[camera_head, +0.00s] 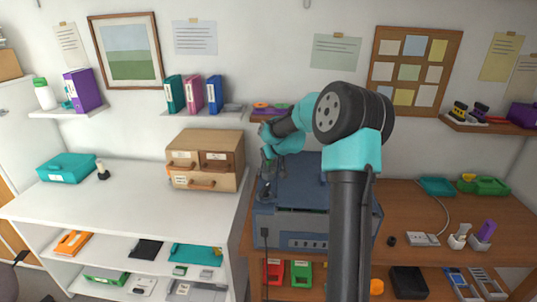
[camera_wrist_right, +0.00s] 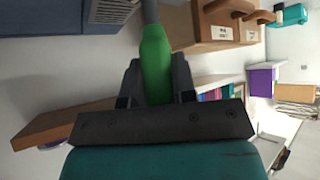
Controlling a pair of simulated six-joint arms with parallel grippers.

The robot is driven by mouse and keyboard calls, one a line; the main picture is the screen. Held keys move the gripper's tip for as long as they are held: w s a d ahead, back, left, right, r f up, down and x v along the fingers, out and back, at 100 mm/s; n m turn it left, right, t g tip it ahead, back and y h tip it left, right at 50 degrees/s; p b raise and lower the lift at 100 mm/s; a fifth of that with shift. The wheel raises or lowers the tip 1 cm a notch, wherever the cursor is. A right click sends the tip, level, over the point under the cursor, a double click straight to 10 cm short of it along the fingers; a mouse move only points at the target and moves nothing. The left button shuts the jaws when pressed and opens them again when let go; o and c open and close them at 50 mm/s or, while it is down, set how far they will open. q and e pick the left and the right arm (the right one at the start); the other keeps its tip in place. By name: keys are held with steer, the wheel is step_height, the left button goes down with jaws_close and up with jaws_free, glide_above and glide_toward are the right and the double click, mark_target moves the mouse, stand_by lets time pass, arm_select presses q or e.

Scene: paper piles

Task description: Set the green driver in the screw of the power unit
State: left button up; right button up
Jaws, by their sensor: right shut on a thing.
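The power unit (camera_head: 290,225) is a blue-grey box on the brown bench in the head view. My right arm stands in front of it and hides part of its right side. My right gripper (camera_head: 268,165) is at the unit's upper left corner, pointing down. In the right wrist view my right gripper (camera_wrist_right: 155,88) is shut on the green driver (camera_wrist_right: 155,60). The driver's grey shaft runs out of the top of the picture, beside a grey vented surface. Its tip and the screw are not visible. My left gripper is not in view.
A wooden drawer box (camera_head: 205,160) stands on the white cabinet (camera_head: 120,205) left of the unit. A wall shelf (camera_head: 270,112) is behind my gripper. A white socket block (camera_head: 422,239) and holders (camera_head: 482,233) stand on the bench at right.

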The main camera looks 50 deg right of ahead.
steer(key=shift+f, duration=0.6)
jaws_close()
steer(key=o, duration=1.6)
jaws_free()
steer(key=shift+s, duration=0.1)
steer(key=shift+v, duration=4.95)
steer(key=shift+r, duration=0.15)
steer(key=shift+v, duration=4.85)
